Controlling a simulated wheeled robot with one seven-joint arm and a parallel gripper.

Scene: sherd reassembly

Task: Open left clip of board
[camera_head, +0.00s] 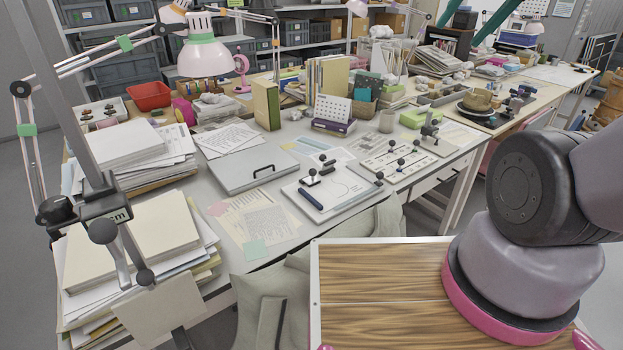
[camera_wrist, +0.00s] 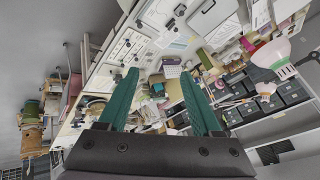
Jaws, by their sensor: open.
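In the wrist view the scene is turned and small; the boards show near the top, too small to read the clips' state. My gripper (camera_wrist: 160,72) is open and empty, its green fingers apart and away from the boards.
A closed grey case (camera_head: 247,170) lies left of the board. Paper stacks (camera_head: 130,240) and a clamp-mounted lamp arm crowd the left side. A purple box with a calendar (camera_head: 333,115) stands behind the board.

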